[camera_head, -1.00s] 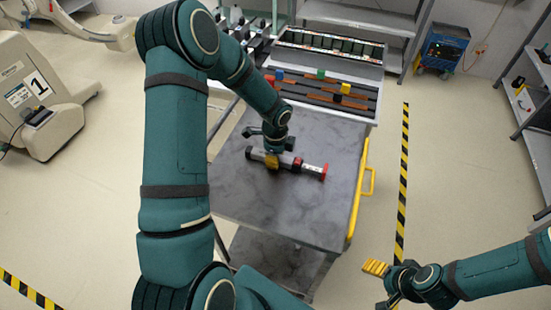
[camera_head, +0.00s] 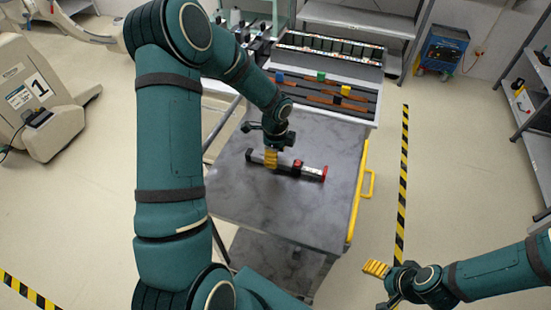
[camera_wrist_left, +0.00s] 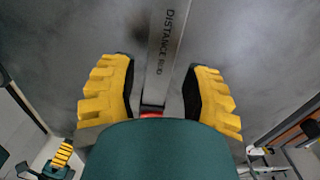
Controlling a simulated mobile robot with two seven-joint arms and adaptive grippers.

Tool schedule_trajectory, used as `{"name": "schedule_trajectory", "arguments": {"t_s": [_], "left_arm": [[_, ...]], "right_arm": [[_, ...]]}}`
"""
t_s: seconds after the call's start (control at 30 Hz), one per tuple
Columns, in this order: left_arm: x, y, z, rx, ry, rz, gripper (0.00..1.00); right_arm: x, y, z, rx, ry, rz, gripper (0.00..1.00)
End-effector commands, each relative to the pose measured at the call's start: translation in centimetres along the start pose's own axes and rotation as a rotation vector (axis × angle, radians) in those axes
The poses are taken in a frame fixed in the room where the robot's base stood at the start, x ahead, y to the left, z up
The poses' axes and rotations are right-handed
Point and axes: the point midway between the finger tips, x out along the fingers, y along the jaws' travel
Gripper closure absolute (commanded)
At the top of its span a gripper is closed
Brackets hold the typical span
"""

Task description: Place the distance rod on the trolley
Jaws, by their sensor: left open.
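The distance rod (camera_head: 311,171) lies flat on the grey trolley top (camera_head: 240,195). It is a dark and silver bar with red parts near its right end. In the left wrist view the rod (camera_wrist_left: 172,35) shows its "Distance Rod" lettering and runs between my yellow fingers. My left gripper (camera_head: 271,160) is over the left part of the rod. In the wrist view the left gripper (camera_wrist_left: 160,95) is open, one finger on each side of the rod, with gaps between. My right gripper (camera_head: 378,270) hangs away from the trolley at the lower right; its opening is unclear.
A rack with coloured blocks (camera_head: 325,92) adjoins the trolley's far edge. A yellow handle (camera_head: 368,183) is on the trolley's right side. Shelves and a blue machine (camera_head: 443,47) stand behind. The trolley top around the rod is clear.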

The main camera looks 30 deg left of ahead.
Motion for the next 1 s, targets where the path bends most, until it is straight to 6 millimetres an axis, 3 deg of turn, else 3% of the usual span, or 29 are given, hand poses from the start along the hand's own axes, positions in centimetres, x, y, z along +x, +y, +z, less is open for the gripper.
{"name": "schedule_trajectory", "arguments": {"t_s": [0.2, 0.4, 0.6, 1.0], "left_arm": [[-5.0, -0.1, 0.0, -0.001, 0.000, -0.004, 0.52], [-8.0, 0.0, 0.0, 0.000, 0.000, -0.002, 0.52], [-9.1, 0.0, 0.0, 0.000, 0.000, 0.000, 0.52], [-9.2, 0.0, 0.0, 0.000, 0.000, 0.000, 0.52]], "right_arm": [[-0.8, -0.3, -0.4, 0.002, 0.008, 0.001, 0.27], [-1.2, -0.4, -0.6, 0.003, 0.012, 0.001, 0.27], [-1.3, -0.5, -0.6, 0.004, 0.013, 0.001, 0.27], [-1.2, -0.5, -0.6, 0.004, 0.013, 0.001, 0.27]]}}
